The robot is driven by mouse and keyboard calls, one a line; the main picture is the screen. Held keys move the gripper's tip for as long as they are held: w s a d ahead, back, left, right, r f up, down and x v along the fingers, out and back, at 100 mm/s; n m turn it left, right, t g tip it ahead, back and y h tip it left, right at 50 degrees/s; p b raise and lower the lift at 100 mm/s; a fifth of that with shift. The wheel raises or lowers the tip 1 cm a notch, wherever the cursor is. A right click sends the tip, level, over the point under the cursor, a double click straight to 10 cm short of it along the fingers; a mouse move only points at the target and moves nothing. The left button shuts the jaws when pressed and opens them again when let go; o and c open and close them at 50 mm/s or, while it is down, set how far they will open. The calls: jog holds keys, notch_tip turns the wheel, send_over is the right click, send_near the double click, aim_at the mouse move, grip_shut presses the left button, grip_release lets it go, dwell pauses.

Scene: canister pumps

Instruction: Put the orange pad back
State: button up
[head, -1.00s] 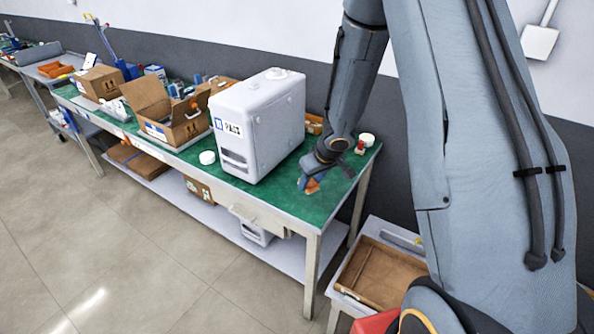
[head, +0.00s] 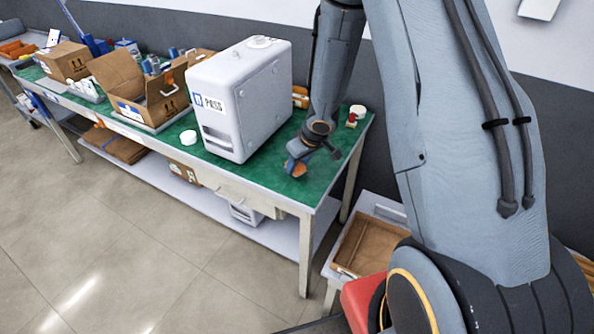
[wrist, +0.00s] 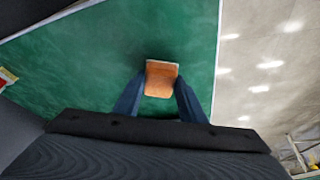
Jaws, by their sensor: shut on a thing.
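The orange pad (wrist: 161,77) shows between the two dark blue fingers of my gripper (wrist: 158,100) in the wrist view. My gripper is shut on it. In the head view my gripper (head: 297,168) is low over the green bench top, right of the white canister pump, and the orange pad (head: 299,170) shows at its tip. Whether the pad touches the bench top I cannot tell.
The white canister pump (head: 240,98) with a PASS label stands on the green bench (head: 262,180). A white cap (head: 187,137) lies to its left. A small red and white item (head: 352,122) is near the back right. An open cardboard box (head: 140,90) stands farther left.

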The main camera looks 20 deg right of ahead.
jog(key=shift+f, duration=0.85)
jog(key=shift+f+b, duration=0.1)
jog(key=shift+b, duration=0.2)
jog(key=o, duration=0.9)
jog(key=s+d+r+m+h+p, duration=0.15)
jog(key=s+r, duration=0.25)
jog(key=r, duration=0.6)
jog(key=s+d+r+m+h+p, duration=0.1)
jog(key=s+d+r+p, duration=0.3)
jog(key=r, duration=0.7)
jog(key=s+a+r, duration=0.1)
jog(key=s+a, duration=0.1)
jog(key=s, duration=0.2)
jog(key=s+a+r+m+g, duration=0.1)
jog(key=s+a+r, duration=0.1)
jog(key=s, duration=0.3)
jog(key=s+a+r+m, duration=0.1)
jog(key=s+a+r, duration=0.1)
jog(key=s, duration=0.2)
jog(key=shift+s+y+b, duration=0.25)
jog(key=shift+y+b, duration=0.05)
jog(key=shift+y, duration=0.05)
